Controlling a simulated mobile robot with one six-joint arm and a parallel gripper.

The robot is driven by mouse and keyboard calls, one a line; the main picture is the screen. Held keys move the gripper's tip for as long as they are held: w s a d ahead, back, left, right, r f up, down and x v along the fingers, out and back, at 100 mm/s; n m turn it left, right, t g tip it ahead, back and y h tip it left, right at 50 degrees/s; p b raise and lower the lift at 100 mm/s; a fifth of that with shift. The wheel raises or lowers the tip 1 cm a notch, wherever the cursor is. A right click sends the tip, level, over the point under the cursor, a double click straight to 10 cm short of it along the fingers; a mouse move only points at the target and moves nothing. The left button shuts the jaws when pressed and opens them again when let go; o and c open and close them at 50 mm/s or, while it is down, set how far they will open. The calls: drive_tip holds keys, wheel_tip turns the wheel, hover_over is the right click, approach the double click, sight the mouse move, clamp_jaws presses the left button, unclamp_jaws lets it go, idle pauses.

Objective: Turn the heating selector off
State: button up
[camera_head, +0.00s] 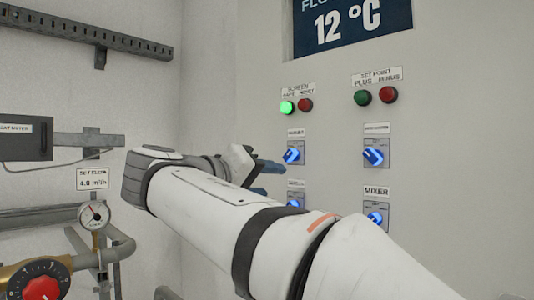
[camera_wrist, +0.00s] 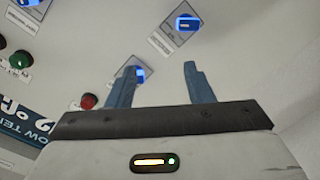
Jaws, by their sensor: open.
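Four blue selector knobs sit on the wall panel: upper left (camera_head: 292,156), upper right (camera_head: 373,156), lower left (camera_head: 294,203) and lower right (camera_head: 375,218). The lower right label reads MIXER; the other selector labels are too blurred to read, so I cannot tell which is heating. My gripper (camera_head: 273,180) is open and empty, just left of the two left knobs and apart from them as far as I can see. In the wrist view its two fingers (camera_wrist: 160,70) point at the panel. One blue knob (camera_wrist: 141,73) is partly behind the left finger; another (camera_wrist: 187,23) lies beyond the fingertips.
A lit green button (camera_head: 287,107) and a red button (camera_head: 305,105) sit above the left knobs; a green (camera_head: 362,97) and red (camera_head: 388,94) pair is at right. A display (camera_head: 351,26) reads 12 °C. Pipes and a gauge (camera_head: 95,214) are at left.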

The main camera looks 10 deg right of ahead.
sight(287, 155)
wheel_tip(287, 155, up, 5)
drive_tip(key=m+h, duration=0.1)
drive_tip(key=p+x, duration=0.2)
drive_tip(key=x, duration=0.4)
drive_tip(key=shift+w+f, duration=0.1)
drive_tip(key=c, duration=1)
